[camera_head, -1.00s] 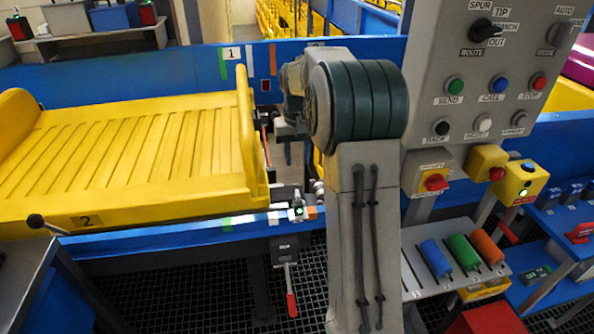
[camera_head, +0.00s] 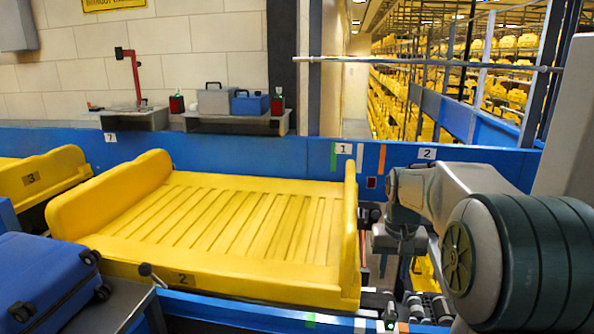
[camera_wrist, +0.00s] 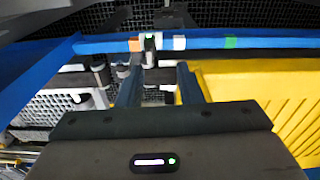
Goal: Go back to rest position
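My arm reaches in from the right in the head view. My gripper (camera_head: 398,242) hangs just right of the yellow tray's right wall, over the gap in the conveyor. In the wrist view my gripper (camera_wrist: 159,82) shows two dark fingers set apart with nothing between them. The yellow tray (camera_head: 355,240), marked 2, sits level and empty on the blue conveyor; part of it also shows at the right in the wrist view (camera_wrist: 240,66).
A blue suitcase (camera_head: 45,285) lies on a dark table at the lower left. Another yellow tray (camera_head: 30,180), marked 3, stands behind it. A black-knobbed lever (camera_head: 146,269) rises by the tray's front. Blue rails (camera_head: 250,150) edge the conveyor. Yellow racks fill the far right.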

